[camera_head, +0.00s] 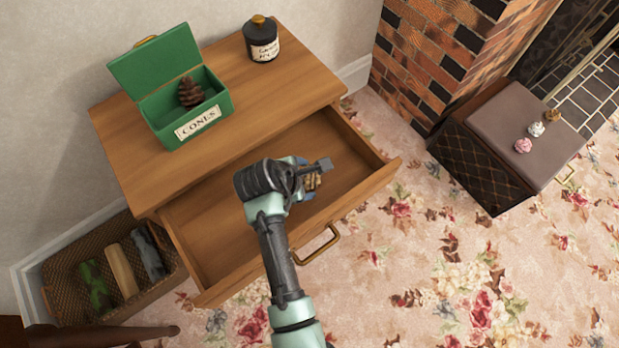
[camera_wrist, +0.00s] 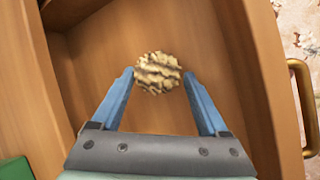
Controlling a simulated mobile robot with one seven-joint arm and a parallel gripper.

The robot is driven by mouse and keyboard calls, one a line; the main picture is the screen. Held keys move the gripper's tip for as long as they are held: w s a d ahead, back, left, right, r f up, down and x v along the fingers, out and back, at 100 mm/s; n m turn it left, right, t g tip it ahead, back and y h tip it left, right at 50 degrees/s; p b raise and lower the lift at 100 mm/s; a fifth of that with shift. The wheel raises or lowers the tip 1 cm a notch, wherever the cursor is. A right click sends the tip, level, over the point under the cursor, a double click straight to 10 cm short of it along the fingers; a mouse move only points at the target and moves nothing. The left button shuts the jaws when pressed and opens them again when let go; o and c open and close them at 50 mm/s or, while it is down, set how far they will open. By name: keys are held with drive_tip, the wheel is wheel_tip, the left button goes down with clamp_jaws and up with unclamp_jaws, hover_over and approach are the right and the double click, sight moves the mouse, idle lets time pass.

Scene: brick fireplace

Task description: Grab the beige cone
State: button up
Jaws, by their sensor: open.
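The beige cone (camera_wrist: 158,73) lies in the open drawer (camera_head: 220,238). In the head view the cone (camera_head: 312,181) is partly hidden by my gripper (camera_head: 312,183). In the wrist view my gripper (camera_wrist: 160,80) is open, with its two blue fingers on either side of the cone's near part. The cone sits between and just beyond the fingertips. I cannot tell whether either finger touches it. A dark brown cone (camera_head: 190,92) stands in the green open box (camera_head: 160,127) labelled "CONES" on top of the cabinet.
A dark bottle (camera_head: 262,40) stands on the cabinet top (camera_head: 120,150). A wicker basket (camera_head: 60,275) with several logs is at lower left. A cushioned box (camera_head: 500,120) bearing three small cones stands by the brick fireplace (camera_head: 430,60). The drawer walls surround my gripper.

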drive_tip(key=shift+x, duration=0.8)
drive_tip(key=shift+r, duration=0.1)
drive_tip(key=c, duration=1.1)
drive_tip(key=shift+r, duration=0.1)
